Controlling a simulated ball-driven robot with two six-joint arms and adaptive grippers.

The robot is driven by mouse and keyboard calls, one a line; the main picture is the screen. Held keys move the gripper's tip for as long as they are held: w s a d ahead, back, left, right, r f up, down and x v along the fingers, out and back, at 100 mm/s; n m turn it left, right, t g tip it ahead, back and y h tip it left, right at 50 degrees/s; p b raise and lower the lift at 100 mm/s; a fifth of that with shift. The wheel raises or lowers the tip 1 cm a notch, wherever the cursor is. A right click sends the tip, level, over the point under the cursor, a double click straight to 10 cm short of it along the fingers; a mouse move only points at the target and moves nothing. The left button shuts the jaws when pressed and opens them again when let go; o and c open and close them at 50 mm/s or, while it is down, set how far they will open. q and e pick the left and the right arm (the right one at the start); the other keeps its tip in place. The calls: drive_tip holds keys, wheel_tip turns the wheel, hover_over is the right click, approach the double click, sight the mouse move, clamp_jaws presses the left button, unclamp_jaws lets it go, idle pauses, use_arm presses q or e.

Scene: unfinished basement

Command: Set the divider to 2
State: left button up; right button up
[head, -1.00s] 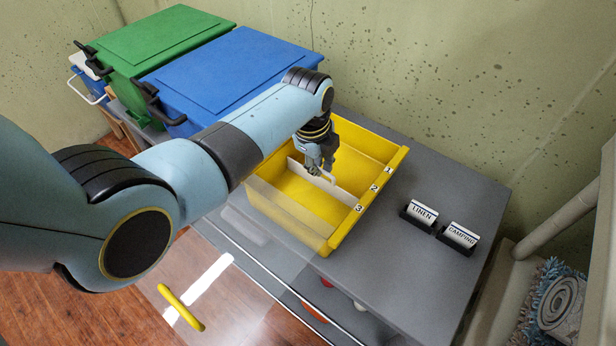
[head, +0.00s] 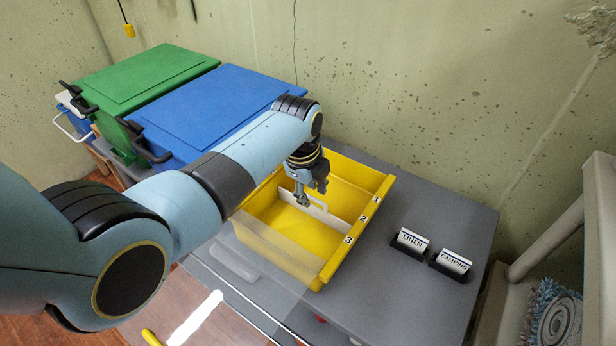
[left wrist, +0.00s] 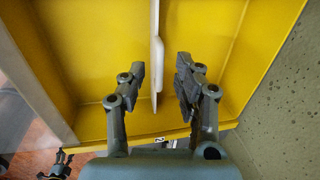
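The yellow tray (head: 330,268) sits on the grey tabletop, with labels 1, 2 and 3 along its right rim. The white divider (head: 340,221) stands upright across it, its right end by label 2. In the left wrist view the divider (left wrist: 155,25) lines up with label 2 (left wrist: 158,135). Its handle (left wrist: 160,58) is on its right side. My left gripper (head: 303,197) is over the tray; in the left wrist view its fingers (left wrist: 158,75) are apart, on either side of the divider, with gaps showing. A small dark gripper (left wrist: 60,165), probably my right one, shows at lower left.
LINEN (head: 411,240) and CAMPING (head: 452,262) card holders stand right of the tray on the grey tabletop (head: 400,285). Blue (head: 215,110) and green (head: 145,85) lidded bins stand behind left. A transparent panel is in front of the tray. The wall is close behind.

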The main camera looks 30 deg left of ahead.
use_arm(q)
wheel_tip(320, 180, up, 11)
drive_tip(key=s, duration=0.2)
drive_tip(key=shift+s+a, duration=0.15)
idle(0.4)
